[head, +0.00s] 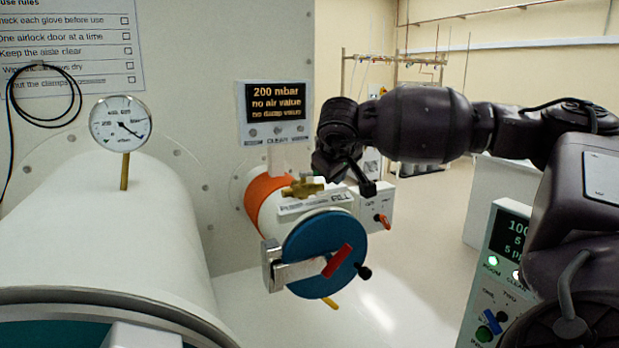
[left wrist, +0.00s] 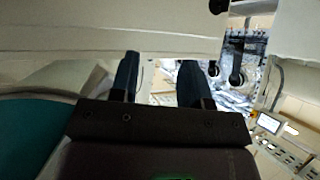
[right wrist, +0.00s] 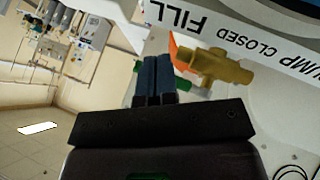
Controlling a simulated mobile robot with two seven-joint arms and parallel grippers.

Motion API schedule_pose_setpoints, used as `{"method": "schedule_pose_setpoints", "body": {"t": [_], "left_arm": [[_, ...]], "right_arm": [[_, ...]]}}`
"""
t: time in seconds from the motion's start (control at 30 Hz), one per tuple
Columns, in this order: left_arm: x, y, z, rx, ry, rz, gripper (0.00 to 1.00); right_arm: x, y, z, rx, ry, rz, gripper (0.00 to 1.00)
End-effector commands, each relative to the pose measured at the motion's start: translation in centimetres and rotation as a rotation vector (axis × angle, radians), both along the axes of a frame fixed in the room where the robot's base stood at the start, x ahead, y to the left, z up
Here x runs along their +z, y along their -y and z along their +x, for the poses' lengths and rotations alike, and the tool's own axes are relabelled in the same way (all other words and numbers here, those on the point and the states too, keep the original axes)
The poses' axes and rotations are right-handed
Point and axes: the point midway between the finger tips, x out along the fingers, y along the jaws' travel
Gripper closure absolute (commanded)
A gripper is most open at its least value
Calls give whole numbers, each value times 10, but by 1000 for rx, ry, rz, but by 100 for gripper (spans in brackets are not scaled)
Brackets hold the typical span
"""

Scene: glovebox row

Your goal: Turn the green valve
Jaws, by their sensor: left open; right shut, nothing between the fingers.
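A brass valve body (head: 303,188) sits on top of the small white cylinder with the blue door. It also shows in the right wrist view (right wrist: 215,68), beside a label reading "PUMP CLOSED FILL". A green part (right wrist: 137,66) shows next to my fingers there, partly hidden behind them; I cannot tell how it joins the brass body. My right gripper (right wrist: 154,62) is shut and empty, just beside the valve; in the head view it (head: 366,180) is right of the brass body. I cannot tell whether it touches. My left gripper (left wrist: 155,75) is open and empty, outside the head view.
The blue door (head: 310,245) has a red handle (head: 337,260) in front. A display (head: 272,110) reading "200 mbar" is on the wall above. A large white cylinder (head: 130,240) with a gauge (head: 120,122) fills the left. A control panel (head: 505,245) stands at right.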

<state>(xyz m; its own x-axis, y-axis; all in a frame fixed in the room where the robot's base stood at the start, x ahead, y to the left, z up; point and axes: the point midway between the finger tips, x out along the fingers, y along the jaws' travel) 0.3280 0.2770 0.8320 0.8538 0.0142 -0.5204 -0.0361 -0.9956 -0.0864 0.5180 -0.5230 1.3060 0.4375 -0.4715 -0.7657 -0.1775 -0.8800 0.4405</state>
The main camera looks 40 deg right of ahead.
Motion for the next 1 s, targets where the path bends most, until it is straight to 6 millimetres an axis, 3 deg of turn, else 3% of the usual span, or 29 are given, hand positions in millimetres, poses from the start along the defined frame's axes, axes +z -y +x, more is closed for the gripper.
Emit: {"method": "schedule_pose_setpoints", "body": {"t": [0.5, 1.0], "left_arm": [[11, 0, 0, 1, 5, -1, 57], [12, 0, 0, 1, 2, -2, 57]], "right_arm": [[1, 19, 8, -7, 0, 1, 100], [2, 26, 15, -8, 6, -1, 100]]}}
